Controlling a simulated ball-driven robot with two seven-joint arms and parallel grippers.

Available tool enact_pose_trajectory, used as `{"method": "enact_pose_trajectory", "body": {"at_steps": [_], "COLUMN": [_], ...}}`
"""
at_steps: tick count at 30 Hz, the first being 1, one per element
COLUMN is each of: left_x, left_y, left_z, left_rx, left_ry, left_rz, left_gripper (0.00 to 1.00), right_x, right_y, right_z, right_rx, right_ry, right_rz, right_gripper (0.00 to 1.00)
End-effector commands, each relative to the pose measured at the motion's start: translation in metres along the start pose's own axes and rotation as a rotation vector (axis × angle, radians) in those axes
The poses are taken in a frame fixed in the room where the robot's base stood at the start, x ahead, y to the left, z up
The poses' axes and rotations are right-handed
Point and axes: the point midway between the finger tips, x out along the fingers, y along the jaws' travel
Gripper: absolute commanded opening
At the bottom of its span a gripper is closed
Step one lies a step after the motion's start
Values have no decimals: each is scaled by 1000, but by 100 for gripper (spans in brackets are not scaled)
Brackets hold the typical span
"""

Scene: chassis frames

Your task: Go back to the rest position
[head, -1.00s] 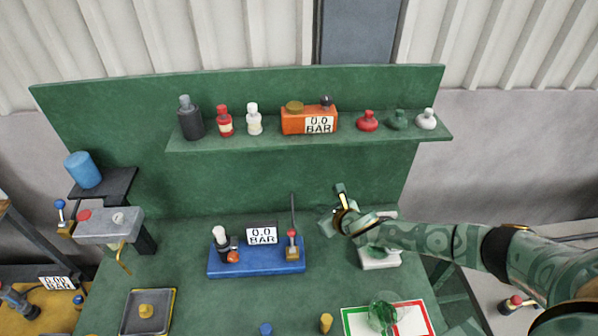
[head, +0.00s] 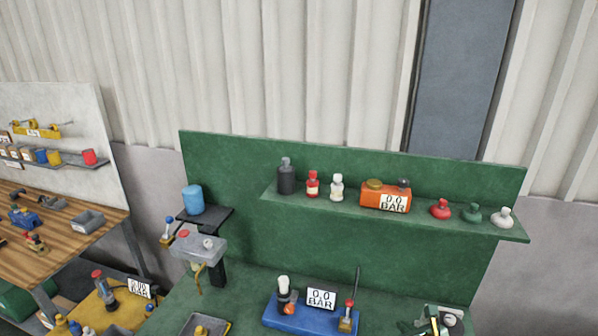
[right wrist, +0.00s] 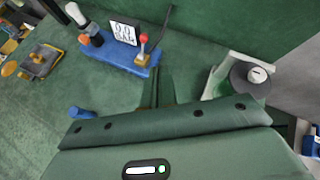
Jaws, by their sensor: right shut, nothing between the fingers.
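My right gripper (head: 408,326) shows only as a small dark green piece at the bottom edge of the head view, right of the blue gauge base. In the right wrist view its two narrow green fingers (right wrist: 162,88) are close together, shut and empty. They point toward the blue gauge base (right wrist: 118,53) and are above the green bench top. Most of my right arm is out of the head view. My left gripper is in neither view.
The blue base (head: 292,318) carries a 0.0 BAR display (head: 321,298) and a red-knobbed lever. A pale stand (right wrist: 219,78) with a grey round part is right of the fingers. The green shelf (head: 330,208) holds several bottles. A wooden bench (head: 75,235) is at left.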

Motion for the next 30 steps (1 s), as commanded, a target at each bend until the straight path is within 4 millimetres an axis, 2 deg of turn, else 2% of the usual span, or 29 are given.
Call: {"method": "enact_pose_trajectory", "body": {"at_steps": [1,3,11,15,19,22,24,30], "left_x": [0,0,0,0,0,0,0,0], "left_y": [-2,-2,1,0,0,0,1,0], "left_z": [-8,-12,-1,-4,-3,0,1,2], "left_rx": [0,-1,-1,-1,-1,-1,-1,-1], "left_ry": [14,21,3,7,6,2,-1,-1], "left_rz": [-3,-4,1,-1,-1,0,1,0], "left_gripper": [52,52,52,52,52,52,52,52], "right_x": [-2,-4,-20,-40,-70,-99,-122,-195], "right_y": [10,21,69,103,126,130,124,85], "right_z": [0,0,5,11,19,22,21,2], "right_rx": [37,89,362,637,983,1281,1498,2044], "right_ry": [-3,-6,-18,-22,-27,-34,-48,-147], "right_rz": [7,9,19,11,-26,-87,-150,-393], "right_gripper": [0,0,0,0,0,0,0,0]}}
